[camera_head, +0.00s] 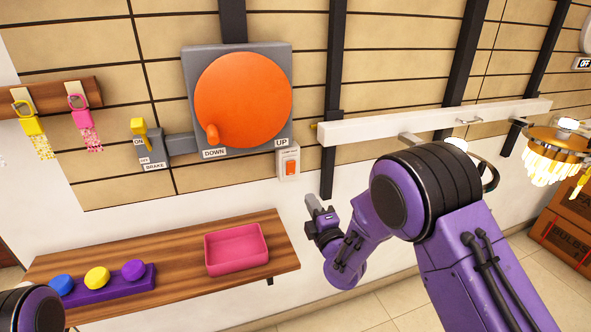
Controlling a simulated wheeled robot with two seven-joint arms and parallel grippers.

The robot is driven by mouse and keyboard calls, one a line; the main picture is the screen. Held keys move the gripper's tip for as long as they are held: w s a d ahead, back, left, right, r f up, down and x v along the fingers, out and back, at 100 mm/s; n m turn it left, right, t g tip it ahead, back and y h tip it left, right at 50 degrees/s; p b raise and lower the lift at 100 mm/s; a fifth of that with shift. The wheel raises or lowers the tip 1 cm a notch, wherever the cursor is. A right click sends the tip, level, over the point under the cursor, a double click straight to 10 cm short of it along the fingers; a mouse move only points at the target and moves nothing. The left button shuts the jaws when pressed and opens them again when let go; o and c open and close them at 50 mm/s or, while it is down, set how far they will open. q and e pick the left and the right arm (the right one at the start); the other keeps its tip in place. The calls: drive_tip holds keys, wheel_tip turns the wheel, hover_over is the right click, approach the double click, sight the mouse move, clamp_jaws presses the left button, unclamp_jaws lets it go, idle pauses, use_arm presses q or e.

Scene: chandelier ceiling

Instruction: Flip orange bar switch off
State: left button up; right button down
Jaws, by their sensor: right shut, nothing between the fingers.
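The orange switch (291,168) is a small orange rocker on a white wall plate, just below the UP label of the large orange dial. Its on or off position is too small to tell. My right gripper (311,202) is shut and empty, a little below and to the right of the switch plate, apart from it in the picture. Its fingers point up toward the wall. Only a purple part of my left arm shows at the bottom left corner; the left gripper is out of view.
A large orange dial (243,98) with a knob sits on a grey panel. A yellow brake lever (139,128) is to its left. Below, a wooden shelf (190,262) holds a pink tray (236,238) and coloured buttons. A lit chandelier (553,155) hangs at right.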

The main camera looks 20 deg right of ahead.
drive_tip(key=shift+f, duration=0.1)
drive_tip(key=p, duration=0.5)
approach(292, 165)
drive_tip(key=w, duration=0.4)
drive_tip(key=w+r, duration=0.1)
drive_tip(key=w, duration=0.1)
drive_tip(key=shift+w, duration=0.4)
drive_tip(key=shift+a, duration=0.15)
